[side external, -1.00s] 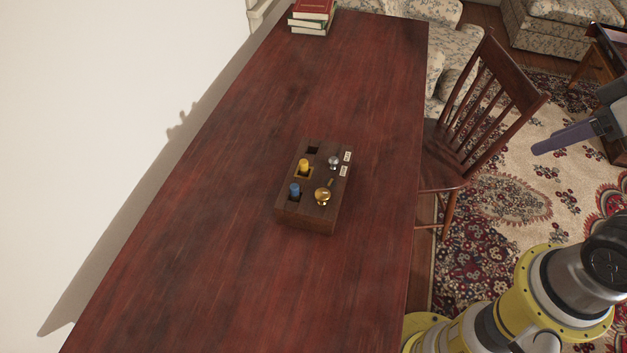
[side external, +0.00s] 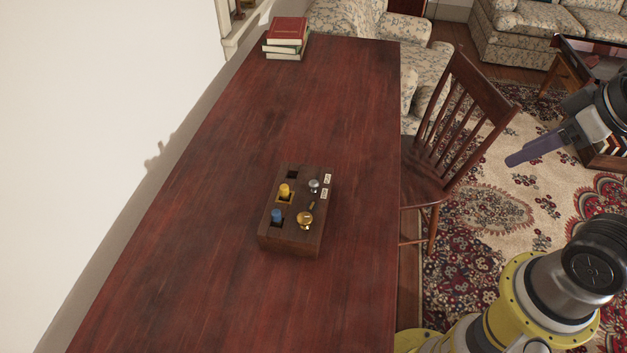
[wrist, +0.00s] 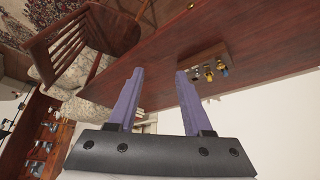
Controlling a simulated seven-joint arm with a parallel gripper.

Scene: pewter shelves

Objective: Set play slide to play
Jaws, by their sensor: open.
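A dark wooden control box (side external: 289,246) sits on the red-brown table in the side external view. On its top are a yellow peg (side external: 284,191), a blue peg (side external: 277,216), a silver knob (side external: 314,186) and a brass knob (side external: 305,220). Two small white labels (side external: 325,187) sit by its right edge; their text is too small to read. The box (wrist: 204,59) also shows in the wrist view, beyond my fingers. My gripper (wrist: 160,72) is open and empty, its two purple fingers apart. In the side external view my gripper (side external: 510,160) hangs right of the chair, well away from the box.
A stack of books (side external: 287,38) lies at the table's far end. A wooden chair (side external: 455,130) stands against the table's right side, between my gripper and the box. The table top (side external: 330,110) around the box is clear. A white wall is at the left.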

